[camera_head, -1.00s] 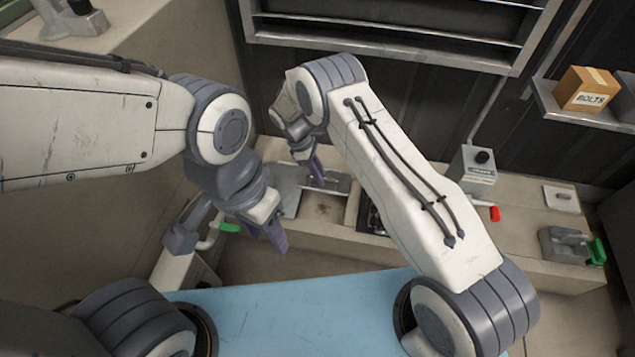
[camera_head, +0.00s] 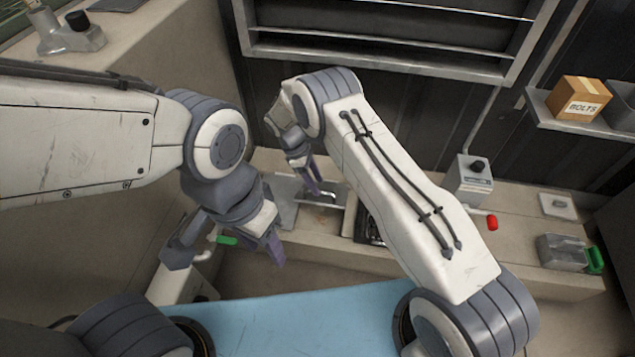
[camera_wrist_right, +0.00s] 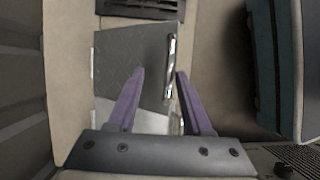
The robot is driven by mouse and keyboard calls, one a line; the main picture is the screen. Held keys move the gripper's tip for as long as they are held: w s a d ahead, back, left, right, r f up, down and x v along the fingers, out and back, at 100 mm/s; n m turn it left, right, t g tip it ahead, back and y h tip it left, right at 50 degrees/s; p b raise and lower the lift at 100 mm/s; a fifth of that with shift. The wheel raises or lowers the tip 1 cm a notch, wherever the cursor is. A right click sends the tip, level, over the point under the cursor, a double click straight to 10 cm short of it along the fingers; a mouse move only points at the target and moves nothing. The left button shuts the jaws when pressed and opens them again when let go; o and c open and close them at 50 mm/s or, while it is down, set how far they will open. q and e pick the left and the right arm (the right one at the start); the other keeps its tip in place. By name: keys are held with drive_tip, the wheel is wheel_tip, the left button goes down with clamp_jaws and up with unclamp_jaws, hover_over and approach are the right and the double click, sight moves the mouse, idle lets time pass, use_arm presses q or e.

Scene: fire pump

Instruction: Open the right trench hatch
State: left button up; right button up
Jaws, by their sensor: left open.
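The trench hatch, a grey metal plate (camera_wrist_right: 125,60) with a bar handle (camera_wrist_right: 170,70) near its right edge, lies beneath my right gripper in the right wrist view. My right gripper (camera_wrist_right: 161,73) is open, and the handle appears between its two purple fingers; I cannot tell whether they touch it. In the head view my right gripper (camera_head: 312,186) points down at the trench, beside the silver hatch bar (camera_head: 322,196). A brownish patch shows in front of the bar; the hatch's tilt is unclear. My left gripper (camera_head: 272,250) is open and empty, nearer to me.
A light grey plate (camera_head: 284,214) lies left of the hatch, and a dark grille (camera_head: 369,228) lies to its right. A green handle (camera_head: 227,240) is near my left gripper.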

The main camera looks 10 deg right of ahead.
drive_tip(key=p+v, duration=0.2)
drive_tip(key=v, duration=0.7)
drive_tip(key=shift+r, duration=0.2)
drive_tip(key=shift+d, duration=0.1)
